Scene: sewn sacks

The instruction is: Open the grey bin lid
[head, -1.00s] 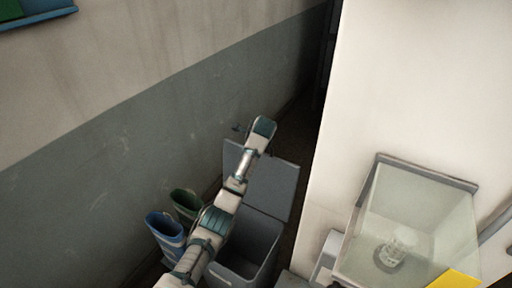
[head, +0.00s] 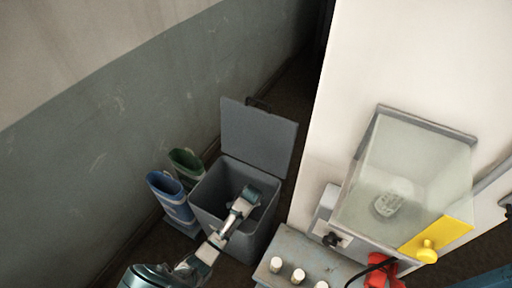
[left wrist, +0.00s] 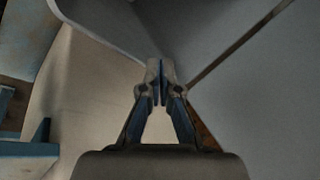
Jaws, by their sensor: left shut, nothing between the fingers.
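The grey bin (head: 262,232) stands on the floor between the wall and the white cabinet. Its grey lid (head: 258,138) is raised, standing up at the back edge of the bin and leaving the mouth uncovered. My left arm comes in from the bottom of the head view, and its wrist end is over or in the bin mouth. The fingers are hidden there. In the left wrist view my left gripper (left wrist: 161,82) is shut and empty, with grey panels close around it. My right gripper is not in view.
A blue boot (head: 170,197) and a green boot (head: 187,163) stand left of the bin. At right are a white cabinet (head: 400,60), a clear box (head: 405,165) with a yellow part (head: 440,240), and a grey box with white knobs (head: 298,275).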

